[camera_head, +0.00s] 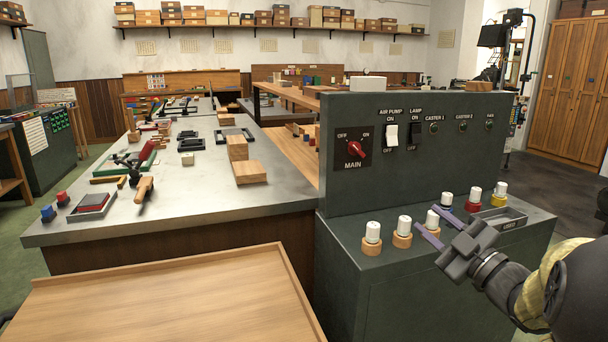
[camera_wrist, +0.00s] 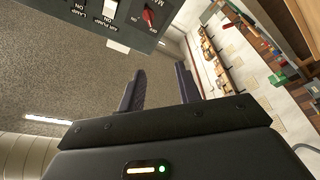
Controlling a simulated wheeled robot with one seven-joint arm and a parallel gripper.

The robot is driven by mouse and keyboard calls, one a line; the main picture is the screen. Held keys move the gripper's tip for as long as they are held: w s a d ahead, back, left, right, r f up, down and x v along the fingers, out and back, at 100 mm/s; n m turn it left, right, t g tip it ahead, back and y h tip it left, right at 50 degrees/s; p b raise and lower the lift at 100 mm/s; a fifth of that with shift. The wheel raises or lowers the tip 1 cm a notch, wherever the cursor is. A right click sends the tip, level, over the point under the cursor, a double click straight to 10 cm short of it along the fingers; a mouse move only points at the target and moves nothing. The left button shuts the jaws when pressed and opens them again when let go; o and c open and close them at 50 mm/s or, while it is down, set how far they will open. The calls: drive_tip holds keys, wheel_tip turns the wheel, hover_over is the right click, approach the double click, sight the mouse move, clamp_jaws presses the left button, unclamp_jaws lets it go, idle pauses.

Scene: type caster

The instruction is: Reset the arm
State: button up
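My gripper (camera_head: 430,228) is at the lower right in the head view, in front of the dark green control cabinet (camera_head: 350,205). Its two purple-grey fingers are spread apart with nothing between them. In the wrist view my gripper (camera_wrist: 160,90) also shows two separated fingers with an empty gap. In the head view the fingers overlap the row of white-capped bottles on the cabinet's ledge. I cannot tell whether they touch any bottle. My arm reaches in from the right edge.
The panel has a red MAIN knob (camera_head: 356,149), a white air pump switch (camera_head: 391,135) and a black lamp switch (camera_head: 415,135). Several bottles, such as the leftmost one (camera_head: 372,237), line the ledge beside a small tray (camera_head: 500,219). A metal-topped workbench (camera_head: 200,205) and wooden table (camera_head: 170,300) stand left.

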wheel_tip(320, 180, down, 14)
drive_tip(key=a+m+g+h, duration=0.1)
drive_tip(key=m+g+h, duration=0.4)
drive_tip(key=m+h, duration=0.5)
drive_tip(key=s+a+f+m+g, duration=0.2)
drive_tip(key=s+a+f+g, duration=0.25)
drive_tip(key=s+f, duration=0.3)
drive_tip(key=s+a+f+m+g, duration=0.2)
drive_tip(key=s+a+f+g, duration=0.3)
drive_tip(key=s, duration=0.4)
wheel_tip(320, 180, up, 30)
drive_tip(key=p, duration=3.1)
drive_tip(key=shift+s+d+m+g, duration=0.3)
drive_tip(key=shift+s+g, duration=0.15)
drive_tip(key=shift+f, duration=0.1)
drive_tip(key=shift+w+d, duration=0.1)
